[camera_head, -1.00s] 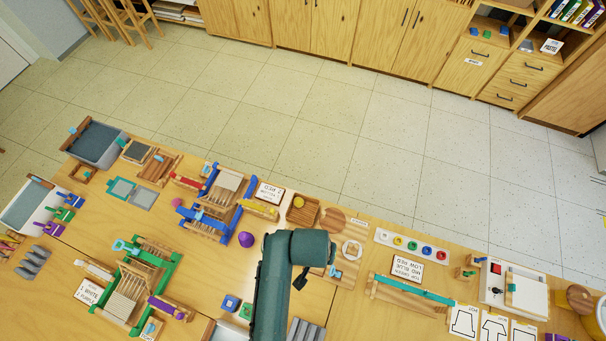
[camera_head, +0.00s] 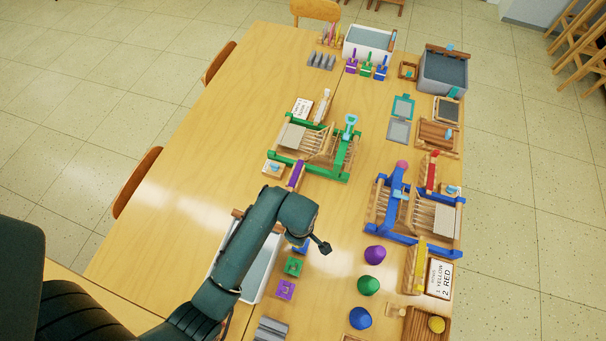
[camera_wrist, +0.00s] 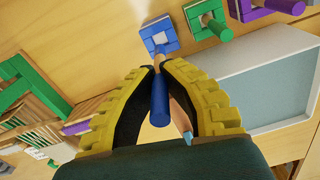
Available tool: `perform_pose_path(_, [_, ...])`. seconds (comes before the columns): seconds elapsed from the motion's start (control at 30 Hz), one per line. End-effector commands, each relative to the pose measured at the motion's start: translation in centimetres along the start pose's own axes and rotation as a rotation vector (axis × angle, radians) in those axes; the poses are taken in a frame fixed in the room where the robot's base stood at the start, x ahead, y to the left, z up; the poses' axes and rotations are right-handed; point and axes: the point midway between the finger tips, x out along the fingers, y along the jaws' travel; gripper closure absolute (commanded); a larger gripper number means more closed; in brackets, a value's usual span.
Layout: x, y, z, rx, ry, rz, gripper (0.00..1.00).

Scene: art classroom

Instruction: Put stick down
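My gripper (camera_wrist: 158,68) has yellow ribbed fingers. In the wrist view its fingertips close in on both sides of a blue-handled stick (camera_wrist: 160,105) with a pale wooden neck. A blue square block (camera_wrist: 158,32) lies just past the fingertips, in line with the stick; I cannot tell whether they are joined or touching. In the head view my dark arm reaches over the table and mostly hides the blue piece (camera_head: 301,247); the fingers are not clear there. A small pale piece (camera_wrist: 184,128) shows between the stick and the right finger.
A green block (camera_head: 293,267) and a purple block (camera_head: 285,289) lie beside the blue piece. A white tray (camera_head: 262,275) is left of them. A green loom (camera_head: 320,145), a blue loom (camera_head: 410,210) and coloured cones (camera_head: 369,285) stand nearby. The table's left side is bare.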

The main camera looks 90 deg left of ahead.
Motion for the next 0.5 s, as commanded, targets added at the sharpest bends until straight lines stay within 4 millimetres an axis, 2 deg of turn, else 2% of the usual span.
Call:
perform_pose_path(0.03, [1.4, -0.1, 0.0, 0.001, 0.0, -0.004, 1.0])
perform_pose_path(0.1, [3.0, -0.1, 0.1, 0.003, 0.0, -0.005, 1.0])
perform_pose_path(0.5, [8.4, -0.1, 0.1, 0.007, 0.0, -0.001, 1.0])
